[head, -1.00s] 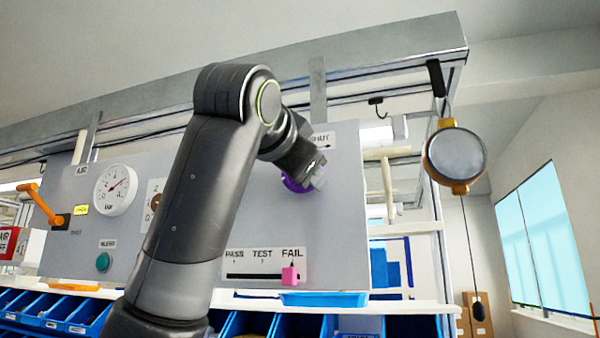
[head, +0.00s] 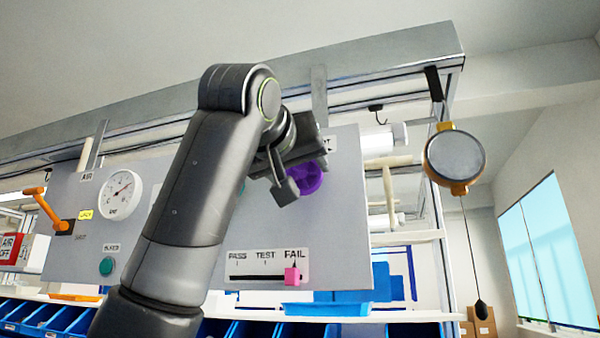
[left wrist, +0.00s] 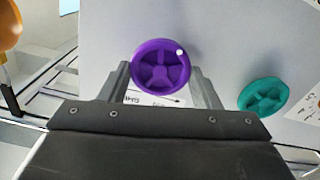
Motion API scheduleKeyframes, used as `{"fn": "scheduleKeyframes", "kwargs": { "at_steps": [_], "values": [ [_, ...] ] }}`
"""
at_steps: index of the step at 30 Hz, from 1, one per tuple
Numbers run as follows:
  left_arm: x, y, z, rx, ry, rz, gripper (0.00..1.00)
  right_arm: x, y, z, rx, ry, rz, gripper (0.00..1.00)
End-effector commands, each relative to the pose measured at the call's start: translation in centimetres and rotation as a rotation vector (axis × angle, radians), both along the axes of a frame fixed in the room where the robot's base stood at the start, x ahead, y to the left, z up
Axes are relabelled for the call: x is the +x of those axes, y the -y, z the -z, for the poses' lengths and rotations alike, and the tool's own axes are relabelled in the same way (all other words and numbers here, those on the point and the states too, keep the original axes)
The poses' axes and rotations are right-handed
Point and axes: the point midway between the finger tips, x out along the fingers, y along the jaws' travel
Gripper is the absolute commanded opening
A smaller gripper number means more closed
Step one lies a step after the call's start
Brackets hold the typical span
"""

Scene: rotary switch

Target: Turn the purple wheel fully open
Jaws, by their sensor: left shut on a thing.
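The purple wheel (head: 309,179) is mounted on the upright grey panel (head: 345,230), with its left part behind my left gripper (head: 300,168) in the head view. In the left wrist view the whole wheel (left wrist: 160,66) shows, spoked, with a white dot near its upper right rim. The fingers of my left gripper (left wrist: 163,72) lie on either side of the wheel's rim, shut on it. A label with an arrow and partly hidden lettering is beneath the wheel in that view. My right gripper is not in view.
A teal wheel (left wrist: 264,96) is beside the purple one. A pink slider (head: 292,275) sits under FAIL. A gauge (head: 120,195) and an orange lever (head: 45,208) are at left. A round yellow-rimmed device (head: 454,158) hangs at right. Blue bins line the bottom.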

Motion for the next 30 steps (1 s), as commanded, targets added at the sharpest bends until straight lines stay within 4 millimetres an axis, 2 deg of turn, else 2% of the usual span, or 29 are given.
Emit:
{"fn": "scheduleKeyframes", "kwargs": {
  "at_steps": [1,15,30],
  "values": [
    [0.14,0.13,0.51,-0.035,-0.025,0.002,0.34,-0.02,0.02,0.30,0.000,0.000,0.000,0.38],
    [0.22,0.10,0.59,-0.306,-0.116,0.002,0.34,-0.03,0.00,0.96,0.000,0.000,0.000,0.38],
    [0.22,0.10,0.55,-0.360,-0.132,0.002,0.34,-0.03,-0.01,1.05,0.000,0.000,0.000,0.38]
  ]
}}
